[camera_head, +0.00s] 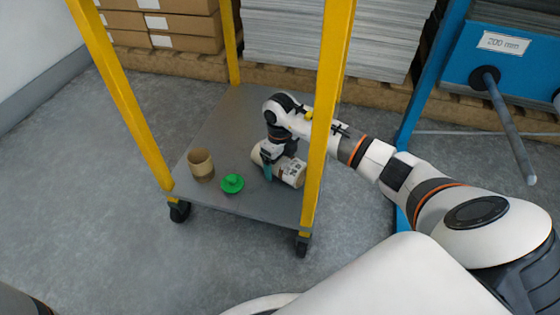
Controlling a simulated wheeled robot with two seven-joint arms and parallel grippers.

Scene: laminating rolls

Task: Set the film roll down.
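The film roll (291,173) is a pale cylinder with dark print. It lies on its side on the lower grey shelf of a yellow-framed cart (238,209). My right gripper (269,171) is at the roll's left part, pointing down from above. One finger shows in front of the roll; the other is hidden, so I cannot tell whether the fingers press on it. My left gripper is not in view.
A brown cardboard core (201,165) stands upright on the shelf's left side. A green knobbed piece (232,184) lies between it and the roll. Yellow posts (327,110) rise at the cart's corners. A blue rack (500,62) with a protruding grey bar (512,130) stands at right.

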